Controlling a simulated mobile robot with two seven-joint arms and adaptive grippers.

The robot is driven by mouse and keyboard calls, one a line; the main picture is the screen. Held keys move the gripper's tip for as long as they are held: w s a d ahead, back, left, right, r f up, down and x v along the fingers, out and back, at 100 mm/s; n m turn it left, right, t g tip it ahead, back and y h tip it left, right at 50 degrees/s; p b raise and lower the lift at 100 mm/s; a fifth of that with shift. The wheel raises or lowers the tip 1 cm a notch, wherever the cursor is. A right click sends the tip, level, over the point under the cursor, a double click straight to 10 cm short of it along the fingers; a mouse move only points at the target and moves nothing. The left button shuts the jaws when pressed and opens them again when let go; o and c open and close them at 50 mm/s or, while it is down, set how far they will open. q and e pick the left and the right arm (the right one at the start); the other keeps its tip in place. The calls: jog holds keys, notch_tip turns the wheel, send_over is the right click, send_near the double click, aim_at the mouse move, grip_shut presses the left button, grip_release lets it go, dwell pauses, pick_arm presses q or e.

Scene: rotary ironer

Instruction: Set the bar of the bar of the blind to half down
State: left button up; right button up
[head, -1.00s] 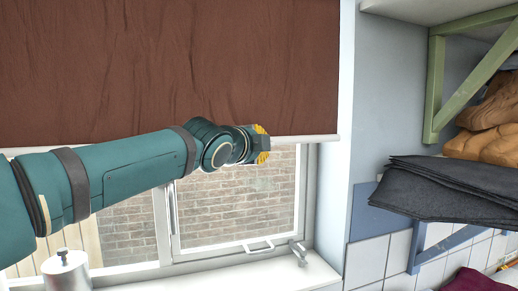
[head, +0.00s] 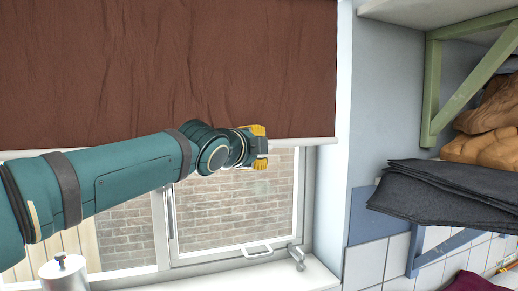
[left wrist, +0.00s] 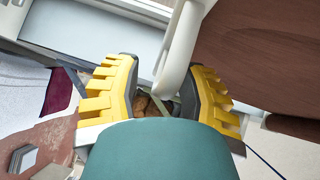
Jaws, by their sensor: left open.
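The brown blind (head: 170,65) hangs over the upper part of the window in the head view. Its white bar (head: 305,143) runs along the lower edge, with glass showing below. My left gripper (head: 258,147) is at the bar, right of its middle, and hides a short stretch of it. In the left wrist view the yellow-padded jaws (left wrist: 160,92) are apart, and the bar (left wrist: 183,45) reaches in between them, closer to the right-hand finger. I cannot tell whether it touches that finger. My right gripper is not in view.
Below are the window handle (head: 257,252), the sill (head: 318,277) and a metal cylinder (head: 64,272). To the right, a green-framed shelf bracket (head: 433,95), dark folded cloth (head: 450,190) and brown items (head: 485,145) stand near the wall.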

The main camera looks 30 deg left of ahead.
pick_arm(q)
jog(key=s+d+r, duration=0.1)
jog(key=s, duration=1)
jog(key=shift+s+r, duration=0.25)
jog(key=shift+r, duration=0.1)
jog(key=shift+d, duration=0.1)
